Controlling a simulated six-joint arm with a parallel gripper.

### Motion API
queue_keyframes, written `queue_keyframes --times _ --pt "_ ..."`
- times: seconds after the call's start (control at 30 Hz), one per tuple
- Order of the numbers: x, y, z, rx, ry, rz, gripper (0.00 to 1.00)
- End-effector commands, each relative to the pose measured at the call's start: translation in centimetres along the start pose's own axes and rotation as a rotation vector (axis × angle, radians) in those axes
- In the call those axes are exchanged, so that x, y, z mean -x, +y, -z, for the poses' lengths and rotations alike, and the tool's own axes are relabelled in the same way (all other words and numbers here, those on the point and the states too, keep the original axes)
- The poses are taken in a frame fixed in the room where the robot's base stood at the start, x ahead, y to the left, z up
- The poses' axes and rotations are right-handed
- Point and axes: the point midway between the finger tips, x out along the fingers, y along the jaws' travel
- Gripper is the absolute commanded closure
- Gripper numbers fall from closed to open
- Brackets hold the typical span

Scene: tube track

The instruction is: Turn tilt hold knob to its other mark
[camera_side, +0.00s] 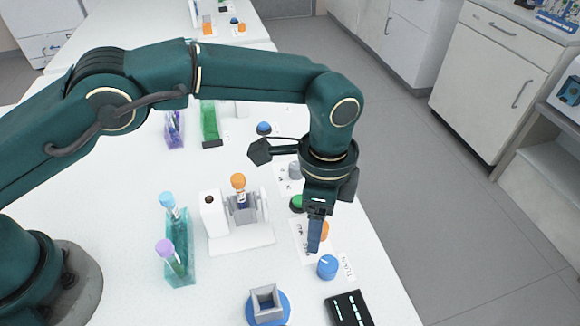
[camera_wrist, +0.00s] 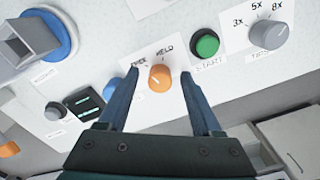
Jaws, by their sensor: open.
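The orange knob (camera_wrist: 160,79) sits on a white label plate, with one mark reading HELD and another, partly blocked word to its left. It has a small pale line on its top; I cannot tell for sure which mark it points to. In the wrist view my gripper (camera_wrist: 160,75) is open, with one finger on each side of the orange knob and nothing between them but the knob's view. In the side view my gripper (camera_side: 314,249) points down over the label, and its finger hides part of the orange knob (camera_side: 325,231). I cannot tell whether the fingers touch it.
A green START button (camera_wrist: 205,44) and a grey TIPS knob (camera_wrist: 269,34) sit to the right in the wrist view. A blue knob (camera_side: 327,267), a black display (camera_side: 349,309) and a blue round base (camera_side: 254,308) are nearby. A white tube holder (camera_side: 240,240) stands left.

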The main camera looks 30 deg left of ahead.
Motion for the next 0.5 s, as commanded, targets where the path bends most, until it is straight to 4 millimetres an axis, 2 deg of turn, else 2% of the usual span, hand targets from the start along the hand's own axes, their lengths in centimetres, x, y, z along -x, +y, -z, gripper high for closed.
queue_keyframes --times 0.03,0.17,0.2,0.37,0.5 --pt "0.01 0.0 0.0 0.0 0.0 0.0 0.45" --pt "0.03 0.0 0.0 0.0 0.0 0.0 0.95" --pt "0.03 0.0 0.0 0.0 0.0 0.0 1.0" --pt "0.05 0.01 0.01 0.022 0.0 0.0 1.0" --pt "0.05 0.04 0.03 0.131 0.0 -0.001 1.0"
